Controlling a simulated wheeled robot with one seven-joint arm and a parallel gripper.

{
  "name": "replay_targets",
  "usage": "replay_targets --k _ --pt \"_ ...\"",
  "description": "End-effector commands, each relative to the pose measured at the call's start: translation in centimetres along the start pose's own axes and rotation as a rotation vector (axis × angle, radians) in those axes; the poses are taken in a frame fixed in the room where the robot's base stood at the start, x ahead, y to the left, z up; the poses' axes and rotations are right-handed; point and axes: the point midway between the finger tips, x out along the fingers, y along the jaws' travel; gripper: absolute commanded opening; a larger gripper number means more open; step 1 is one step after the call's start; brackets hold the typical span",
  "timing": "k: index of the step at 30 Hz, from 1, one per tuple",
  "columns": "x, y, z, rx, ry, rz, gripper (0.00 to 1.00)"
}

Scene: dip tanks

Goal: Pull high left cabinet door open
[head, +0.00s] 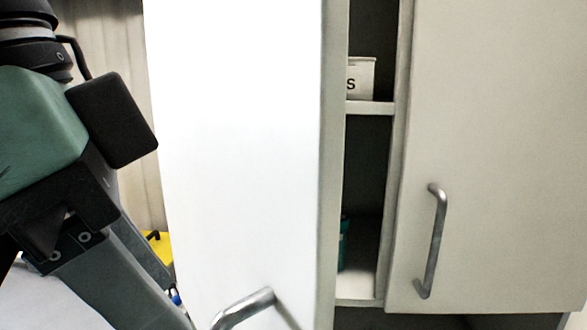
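The left cabinet door (240,150) is a bright white panel in the middle of the head view. It stands swung open, and a dark gap with shelves shows to its right. Its metal bar handle (243,306) is at the bottom edge, partly cut off. My gripper (125,275) is at the lower left, to the left of the door, with long grey fingers pointing down and right. Its fingertips run out of the picture near the handle. I cannot tell whether they touch the handle or are shut.
The right cabinet door (500,130) is closed, with a vertical handle (432,240). Inside the cabinet, a white labelled box (361,78) stands on a shelf (369,108) and a teal item (344,243) stands lower down. A yellow object (157,244) shows behind my arm.

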Motion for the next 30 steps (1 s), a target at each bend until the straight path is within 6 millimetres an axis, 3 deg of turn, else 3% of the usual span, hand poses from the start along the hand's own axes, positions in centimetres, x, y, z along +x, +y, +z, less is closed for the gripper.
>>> replay_targets --k 6,12,25,26,29,30 --pt "-4.0 0.0 0.1 -0.001 -0.001 -0.001 0.34" --pt "-6.4 0.0 0.1 -0.001 0.0 -0.001 0.34" --pt "-7.3 0.0 0.0 -0.001 0.0 0.001 0.34" --pt "-7.3 0.0 0.0 -0.001 0.0 0.001 0.32" --pt "-7.2 0.0 0.0 -0.001 0.0 0.001 0.04" --pt "-7.2 0.0 0.0 0.0 0.0 0.001 0.0"
